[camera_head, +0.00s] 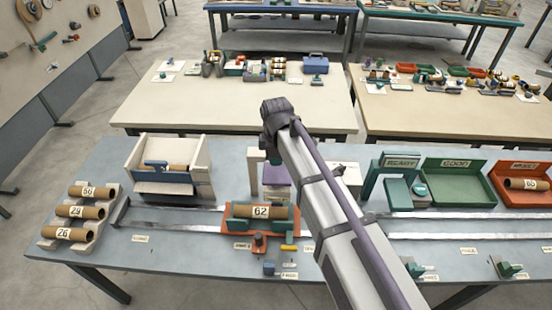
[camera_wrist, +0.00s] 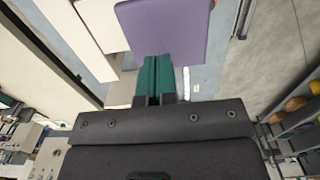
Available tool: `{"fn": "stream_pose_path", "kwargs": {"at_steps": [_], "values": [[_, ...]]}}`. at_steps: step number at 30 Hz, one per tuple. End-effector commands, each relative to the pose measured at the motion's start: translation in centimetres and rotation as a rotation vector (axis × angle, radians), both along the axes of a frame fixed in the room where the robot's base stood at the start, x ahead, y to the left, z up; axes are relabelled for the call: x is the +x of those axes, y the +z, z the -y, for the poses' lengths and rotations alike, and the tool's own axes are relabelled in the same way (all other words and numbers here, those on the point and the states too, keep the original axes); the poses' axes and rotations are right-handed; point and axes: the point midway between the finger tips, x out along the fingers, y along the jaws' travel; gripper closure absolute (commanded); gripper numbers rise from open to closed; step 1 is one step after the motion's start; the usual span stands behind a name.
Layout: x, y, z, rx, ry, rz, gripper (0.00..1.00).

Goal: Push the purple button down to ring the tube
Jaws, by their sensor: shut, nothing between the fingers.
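The purple button (camera_wrist: 165,25) shows large at the top of the wrist view as a flat purple face. In the head view a purple block (camera_head: 275,174) sits under a white frame, partly covered by my arm. My gripper (camera_wrist: 155,60) is shut and empty, its teal fingers together. Its tips overlap the purple face's near edge in the wrist view; I cannot tell whether they touch it. My arm hides the gripper in the head view. The cardboard tube (camera_head: 281,212) labelled 62 lies in an orange-and-green cradle (camera_head: 234,233) in front of the purple block.
A rack (camera_head: 107,192) with several numbered tubes stands at left. At right are a READY gate (camera_head: 402,161), a green GOOD tray (camera_head: 455,167) and a red tray (camera_head: 505,192) with a tube. A metal rail (camera_head: 170,216) runs along the table.

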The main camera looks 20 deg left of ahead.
Motion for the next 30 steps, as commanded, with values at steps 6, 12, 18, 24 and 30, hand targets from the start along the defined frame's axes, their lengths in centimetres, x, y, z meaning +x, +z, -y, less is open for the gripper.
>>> {"fn": "stream_pose_path", "kwargs": {"at_steps": [6, 12, 18, 24, 30], "values": [[0.0, -2.9, 0.0, 0.0, 0.0, 0.0, 1.0], [0.0, -2.7, 0.0, 0.0, 0.0, 0.0, 1.0], [0.0, -3.6, 0.0, 0.0, 0.0, 0.0, 1.0], [0.0, -7.4, 0.0, 0.0, 0.0, 0.0, 1.0], [-0.3, -7.6, 0.1, -0.001, 0.0, -0.006, 1.0]]}}
